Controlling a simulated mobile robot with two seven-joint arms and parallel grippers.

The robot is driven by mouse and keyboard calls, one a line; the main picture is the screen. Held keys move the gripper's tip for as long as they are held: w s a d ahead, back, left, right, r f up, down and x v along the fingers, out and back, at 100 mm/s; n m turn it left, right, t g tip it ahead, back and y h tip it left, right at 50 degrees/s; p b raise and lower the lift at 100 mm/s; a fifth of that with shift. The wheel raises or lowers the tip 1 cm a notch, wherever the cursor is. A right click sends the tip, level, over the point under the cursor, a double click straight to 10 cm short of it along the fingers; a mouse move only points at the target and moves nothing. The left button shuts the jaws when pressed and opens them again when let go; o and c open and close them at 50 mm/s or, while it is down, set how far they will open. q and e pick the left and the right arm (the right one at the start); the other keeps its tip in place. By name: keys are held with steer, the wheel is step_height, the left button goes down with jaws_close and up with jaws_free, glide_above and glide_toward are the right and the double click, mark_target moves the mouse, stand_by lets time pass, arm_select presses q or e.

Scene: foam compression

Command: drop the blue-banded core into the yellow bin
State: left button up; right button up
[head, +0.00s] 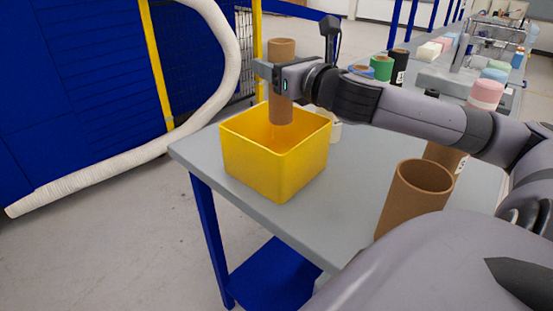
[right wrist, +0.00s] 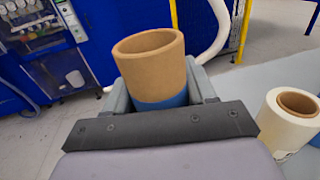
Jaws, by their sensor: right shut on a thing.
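The blue-banded core (head: 282,105) is a brown cardboard tube, held upright over the yellow bin (head: 262,165). In the right wrist view the core (right wrist: 150,68) shows its open end, with the blue band just above the gripper's edge. My right gripper (head: 276,76) is shut around the core's middle. The core's lower end shows against the bin's opening; I cannot tell how far it reaches below the rim. The bin stands open near the table's left corner. Its floor is hidden. My left gripper is not in view.
The bin is on a grey table (head: 350,165) with blue legs. A wide cardboard tube (head: 417,190) stands at the right front. A white roll (right wrist: 288,120) stands near the bin. Green and black rolls (head: 382,67) are farther back. A white hose (head: 95,180) curves left of the table.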

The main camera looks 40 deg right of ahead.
steer(key=shift+f+b, duration=0.4)
steer(key=shift+f, duration=0.4)
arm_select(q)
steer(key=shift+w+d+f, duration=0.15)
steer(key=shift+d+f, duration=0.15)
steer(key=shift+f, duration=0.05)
arm_select(e)
steer(key=o, duration=1.1)
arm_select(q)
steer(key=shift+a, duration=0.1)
